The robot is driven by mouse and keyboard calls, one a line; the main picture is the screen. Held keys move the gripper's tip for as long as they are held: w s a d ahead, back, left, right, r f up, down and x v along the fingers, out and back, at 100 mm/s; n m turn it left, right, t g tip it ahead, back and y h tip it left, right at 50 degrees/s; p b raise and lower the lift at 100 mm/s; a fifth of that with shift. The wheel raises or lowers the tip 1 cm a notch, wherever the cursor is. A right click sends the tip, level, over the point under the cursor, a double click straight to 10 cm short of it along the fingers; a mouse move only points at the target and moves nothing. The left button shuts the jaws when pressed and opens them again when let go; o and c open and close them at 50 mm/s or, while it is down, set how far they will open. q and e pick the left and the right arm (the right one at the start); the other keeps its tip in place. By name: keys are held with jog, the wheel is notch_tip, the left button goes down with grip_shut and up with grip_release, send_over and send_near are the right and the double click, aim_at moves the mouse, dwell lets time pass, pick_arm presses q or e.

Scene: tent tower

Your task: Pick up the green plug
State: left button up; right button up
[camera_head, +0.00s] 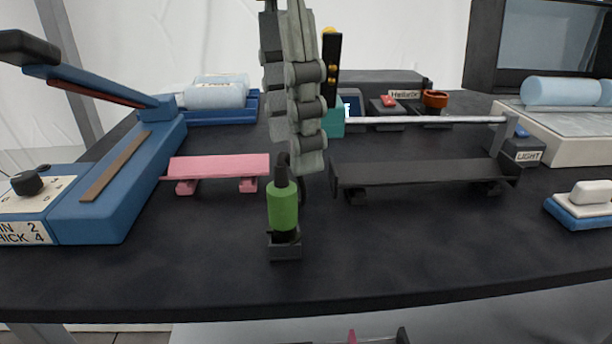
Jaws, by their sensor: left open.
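The green plug (283,208) stands upright in a small dark holder (285,247) near the front edge of the black table. It has a dark tip on top. My left gripper (300,160) hangs down from the top of the picture, its grey jointed fingers just above and behind the plug. It is open and does not hold the plug. Whether a finger touches the plug's tip cannot be told. My right gripper is not in view.
A pink rack (218,167) stands left of the plug, and a long black rack (420,173) right. A blue lever device (125,190) fills the left side. A blue tray (212,117) lies behind. The table's front strip (430,255) is clear.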

aim_at(281, 184)
pick_arm(q)
jog(key=shift+w+a, duration=0.35)
jog(key=shift+w+a+f+y, duration=0.1)
jog(key=shift+w+f+y, duration=0.05)
jog(key=shift+f+y, duration=0.2)
notch_tip(281, 184, down, 7)
jog(key=shift+a+f, duration=0.1)
jog(key=shift+c, duration=0.3)
grip_shut()
